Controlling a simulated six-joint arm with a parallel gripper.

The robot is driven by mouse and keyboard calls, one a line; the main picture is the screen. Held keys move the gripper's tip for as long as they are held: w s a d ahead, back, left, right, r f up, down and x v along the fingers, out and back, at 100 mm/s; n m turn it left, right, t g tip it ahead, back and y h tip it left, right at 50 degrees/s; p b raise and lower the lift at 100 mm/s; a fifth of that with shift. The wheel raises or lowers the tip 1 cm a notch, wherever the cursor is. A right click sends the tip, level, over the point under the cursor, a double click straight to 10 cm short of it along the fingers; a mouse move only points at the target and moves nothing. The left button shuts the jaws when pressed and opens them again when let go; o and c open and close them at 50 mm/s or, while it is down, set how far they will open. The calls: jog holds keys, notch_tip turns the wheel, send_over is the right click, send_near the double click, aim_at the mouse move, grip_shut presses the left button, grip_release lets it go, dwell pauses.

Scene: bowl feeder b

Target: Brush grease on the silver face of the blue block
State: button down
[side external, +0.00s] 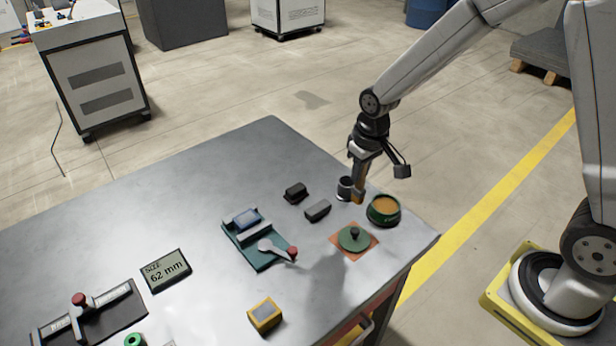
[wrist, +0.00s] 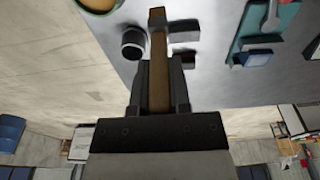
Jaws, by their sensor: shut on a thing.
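My gripper (side external: 362,168) is shut on a brown brush (wrist: 158,68), which points down over the table's right part. The brush (side external: 358,194) also shows in the side view, between a dark cup (side external: 345,186) and the grease pot (side external: 383,211). I cannot tell its exact height over the table. The pot is green, open and filled with orange-brown grease. The blue block (side external: 246,218) sits in a teal fixture (side external: 261,258) left of the gripper, with its greyish-blue face up. The block also shows in the wrist view (wrist: 257,58).
A green lid (side external: 354,239) with a dark knob lies on an orange mat. Two dark blocks (side external: 297,193) (side external: 318,210) stand between fixture and brush. The fixture has a red-knobbed lever (side external: 275,249). A yellow block (side external: 264,315) and a size display (side external: 166,270) are nearer the front.

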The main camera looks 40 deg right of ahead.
jog(key=w+a+r, duration=0.2)
jog(key=w+a, duration=0.5)
jog(key=a, duration=0.5)
jog(key=w+a+r, duration=0.2)
jog(key=w+a, duration=0.6)
jog(key=a, duration=0.4)
jog(key=shift+w, duration=0.15)
jog(key=shift+f, duration=0.1)
